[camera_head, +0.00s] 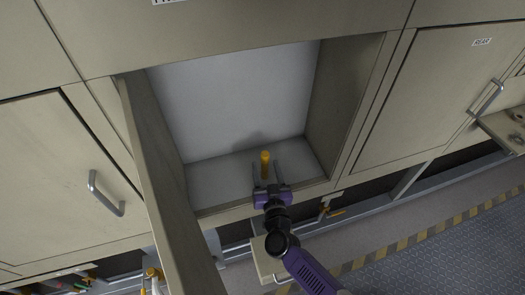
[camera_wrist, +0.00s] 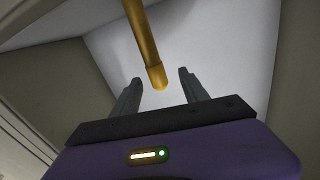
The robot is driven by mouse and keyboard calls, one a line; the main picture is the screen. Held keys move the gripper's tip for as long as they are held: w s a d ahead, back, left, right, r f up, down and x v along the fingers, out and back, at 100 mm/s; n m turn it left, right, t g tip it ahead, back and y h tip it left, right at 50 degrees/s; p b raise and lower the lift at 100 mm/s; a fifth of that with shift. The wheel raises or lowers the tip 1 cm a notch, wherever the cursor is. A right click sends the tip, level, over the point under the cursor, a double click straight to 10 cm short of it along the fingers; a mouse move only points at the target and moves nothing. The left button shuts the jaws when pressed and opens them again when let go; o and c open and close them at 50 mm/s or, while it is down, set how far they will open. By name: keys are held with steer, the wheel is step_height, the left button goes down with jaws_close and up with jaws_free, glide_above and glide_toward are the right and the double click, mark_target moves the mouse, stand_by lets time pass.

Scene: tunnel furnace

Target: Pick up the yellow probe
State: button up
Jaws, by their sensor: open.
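The yellow probe (camera_head: 265,162) stands upright on the floor of an open compartment in the head view. In the wrist view the yellow probe (camera_wrist: 145,45) is a rod with a rounded end, coming in from the top and reaching between the fingers. My gripper (camera_head: 267,175) is at the front of the compartment, with its fingers pointing inward to either side of the probe. In the wrist view my gripper (camera_wrist: 158,78) is open, with a visible space on each side of the probe. The probe's far end is out of the wrist view.
The compartment (camera_head: 222,178) has a pale floor and side walls close to my gripper. Its door (camera_head: 165,195) stands open on the left. A closed door with a handle (camera_head: 106,196) is further left, and another closed door (camera_head: 440,90) is at the right.

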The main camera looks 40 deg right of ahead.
steer(key=shift+s+d+n, duration=0.1)
steer(key=shift+d+n, duration=0.1)
steer(key=shift+n, duration=0.1)
steer(key=x, duration=0.7)
steer(key=shift+w+d+b, duration=0.2)
steer(key=shift+w+b, duration=0.05)
steer(key=shift+b, duration=0.15)
steer(key=shift+r, duration=0.1)
jaws_close()
